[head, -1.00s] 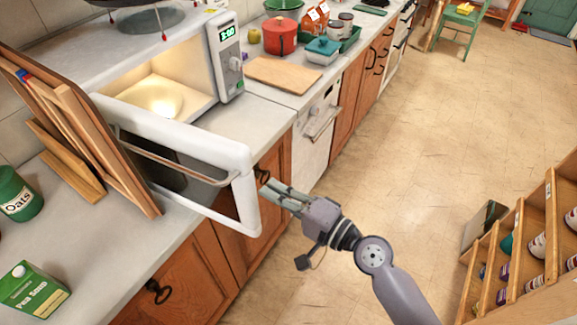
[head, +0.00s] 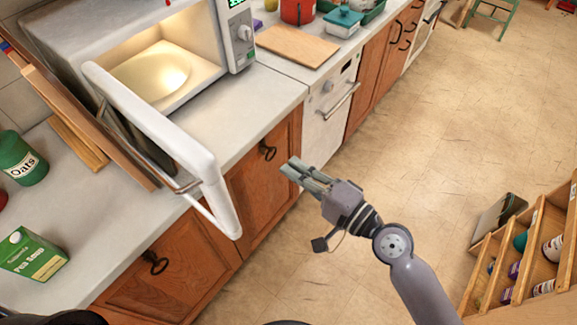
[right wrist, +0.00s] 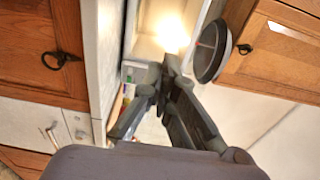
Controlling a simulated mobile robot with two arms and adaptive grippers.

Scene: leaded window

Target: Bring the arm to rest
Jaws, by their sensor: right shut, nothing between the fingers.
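My right gripper (head: 291,168) is shut and empty in the head view. It hangs in the air in front of the lower cabinets, to the right of the open microwave door (head: 165,135) and apart from it. In the right wrist view its fingers (right wrist: 170,65) come together at the tips. The microwave (head: 228,40) stands on the counter with its door swung open, its inside lit and a plate (head: 152,77) in it. My left gripper is not in view.
A wooden cutting board (head: 298,46), red pot (head: 298,10) and teal-lidded container (head: 343,21) are on the counter. Oats (head: 22,158) and a pea soup carton (head: 32,255) stand at left. A wooden shelf (head: 540,245) is at lower right. The floor (head: 430,130) between is clear.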

